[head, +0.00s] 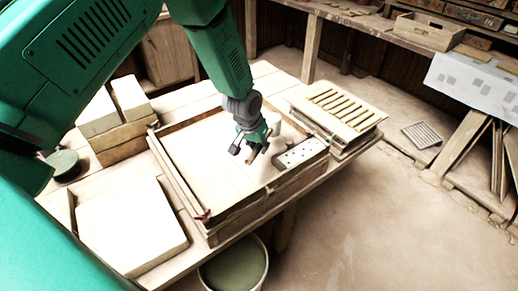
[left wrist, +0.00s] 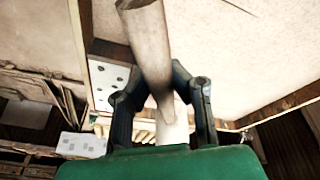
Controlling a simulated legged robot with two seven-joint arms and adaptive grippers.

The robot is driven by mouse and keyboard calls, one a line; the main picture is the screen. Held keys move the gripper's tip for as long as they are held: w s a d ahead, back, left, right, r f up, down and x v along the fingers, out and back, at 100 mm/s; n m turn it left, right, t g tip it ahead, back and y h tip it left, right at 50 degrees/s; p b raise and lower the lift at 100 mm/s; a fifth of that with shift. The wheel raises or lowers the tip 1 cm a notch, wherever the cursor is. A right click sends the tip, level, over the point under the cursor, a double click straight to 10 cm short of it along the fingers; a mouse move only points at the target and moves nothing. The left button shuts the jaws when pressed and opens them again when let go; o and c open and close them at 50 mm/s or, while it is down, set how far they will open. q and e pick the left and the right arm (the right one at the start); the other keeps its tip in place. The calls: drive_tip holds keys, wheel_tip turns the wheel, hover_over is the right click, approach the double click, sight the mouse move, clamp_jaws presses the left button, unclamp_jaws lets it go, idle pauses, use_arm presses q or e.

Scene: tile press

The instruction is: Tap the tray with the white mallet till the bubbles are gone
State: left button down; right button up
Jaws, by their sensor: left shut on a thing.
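My left gripper (head: 252,152) is shut on the white mallet, over the right part of the wooden tray (head: 262,194). In the left wrist view the gripper (left wrist: 163,98) has its fingers on both sides of the mallet's wooden handle (left wrist: 148,42). A white cylindrical part of the mallet (left wrist: 172,127) shows beyond the fingers, and also beside the gripper in the head view (head: 273,122). The tray holds a pale, flat fill (head: 200,158). I cannot make out separate bubbles in it. A white plate with dark dots (head: 299,153) lies at the tray's right end. Whether the mallet touches the tray is unclear.
A slatted wooden rack (head: 340,105) stands right of the tray. Pale blocks (head: 115,108) and a large pale slab (head: 130,235) are at the left. A bucket (head: 233,268) stands below the table's front edge. The floor at the right is mostly clear.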

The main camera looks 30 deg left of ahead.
sight(261, 165)
use_arm(q)
drive_tip(key=shift+d+f, duration=0.1)
drive_tip(key=shift+f, duration=0.15)
wheel_tip(261, 165, down, 5)
drive_tip(key=b, duration=0.4)
drive_tip(key=shift+w+r+p, duration=0.1)
drive_tip(key=shift+r+p, duration=0.45)
drive_tip(key=shift+p, duration=0.1)
wheel_tip(261, 165, up, 4)
drive_tip(key=p, duration=0.3)
drive_tip(key=shift+r, duration=0.2)
drive_tip(key=shift+f, duration=0.15)
drive_tip(key=shift+f, duration=0.1)
